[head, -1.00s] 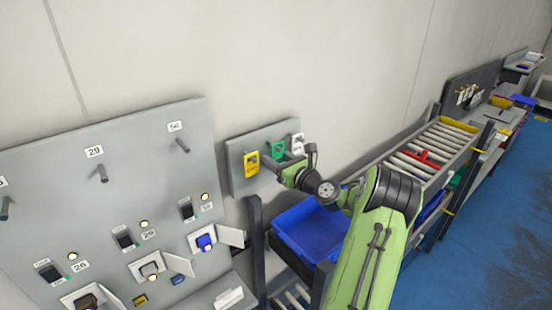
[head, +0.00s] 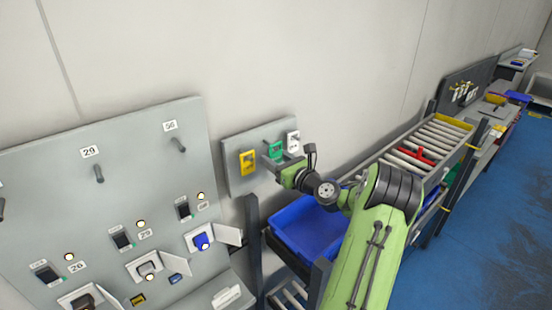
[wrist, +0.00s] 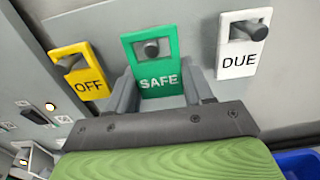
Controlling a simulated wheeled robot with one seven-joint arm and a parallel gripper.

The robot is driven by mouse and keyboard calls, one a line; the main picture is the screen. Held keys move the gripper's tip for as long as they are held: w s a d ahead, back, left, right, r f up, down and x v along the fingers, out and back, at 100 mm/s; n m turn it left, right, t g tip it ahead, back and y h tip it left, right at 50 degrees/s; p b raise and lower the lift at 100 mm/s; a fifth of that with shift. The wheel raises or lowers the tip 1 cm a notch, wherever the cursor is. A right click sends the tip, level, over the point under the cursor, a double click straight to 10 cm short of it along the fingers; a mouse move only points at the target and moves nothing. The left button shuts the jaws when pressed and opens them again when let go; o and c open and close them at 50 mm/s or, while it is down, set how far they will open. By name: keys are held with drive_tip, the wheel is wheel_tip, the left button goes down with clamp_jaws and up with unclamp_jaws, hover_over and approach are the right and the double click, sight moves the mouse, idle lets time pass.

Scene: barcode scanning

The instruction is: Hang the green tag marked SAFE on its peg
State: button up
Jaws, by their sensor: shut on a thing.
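The green SAFE tag (wrist: 158,80) is in the middle of the wrist view, between the two fingers of my gripper (wrist: 160,72), which is shut on it. The dark round end of a peg (wrist: 151,48) shows in the tag's upper opening. I cannot tell how far the peg passes through. In the head view the green tag (head: 275,150) is partly hidden by my gripper (head: 283,164) at the small grey board (head: 232,183).
A yellow OFF tag (wrist: 80,72) hangs on a peg to the left, and a white DUE tag (wrist: 243,45) to the right, close to my fingers. A larger panel (head: 60,190) with switches stands left. A blue bin (head: 305,232) is below my arm.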

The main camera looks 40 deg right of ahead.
idle(0.4)
drive_tip(key=shift+s+a, duration=0.2)
drive_tip(key=shift+s, duration=1.6)
approach(277, 160)
drive_tip(key=shift+w+r+b, duration=0.15)
drive_tip(key=shift+w+b, duration=0.25)
drive_tip(key=shift+w, duration=0.05)
drive_tip(key=shift+a, duration=0.1)
idle(0.8)
